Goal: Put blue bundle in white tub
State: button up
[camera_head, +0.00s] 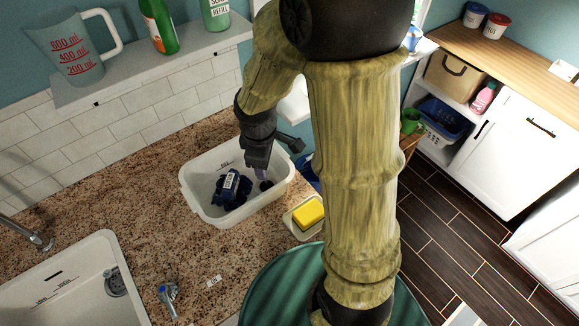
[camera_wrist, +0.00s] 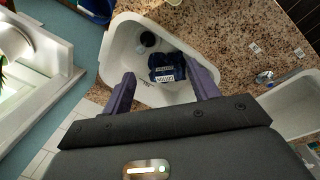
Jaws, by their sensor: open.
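The white tub (camera_head: 207,210) stands on the speckled counter; it also shows in the wrist view (camera_wrist: 117,55). The blue bundle (camera_head: 233,189), dark blue with a white label, lies on the tub's floor; in the wrist view (camera_wrist: 167,66) it lies just beyond and between the fingers. A small dark round thing (camera_wrist: 147,39) is in the tub beside the bundle. My gripper (camera_head: 263,172) points down over the tub's far right part. Its two fingers (camera_wrist: 159,72) are spread apart with nothing between them.
A yellow sponge (camera_head: 309,212) sits on a dish right of the tub. A sink (camera_head: 70,285) is at lower left. A wall shelf (camera_head: 165,62) with a measuring jug (camera_head: 78,48) and bottles runs above the counter. The counter left of the tub is clear.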

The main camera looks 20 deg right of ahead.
jog(key=s+d+r+m+t, duration=0.1)
jog(key=s+d+r+m, duration=0.2)
jog(key=s+m, duration=0.4)
jog(key=d+m, duration=0.1)
jog(key=m, duration=0.4)
jog(key=shift+s+r+y, duration=0.25)
jog(key=shift+y, duration=0.05)
jog(key=b+x, duration=0.2)
jog(key=s+b+x, duration=0.1)
jog(key=b+x, duration=0.2)
jog(key=shift+f, duration=0.3)
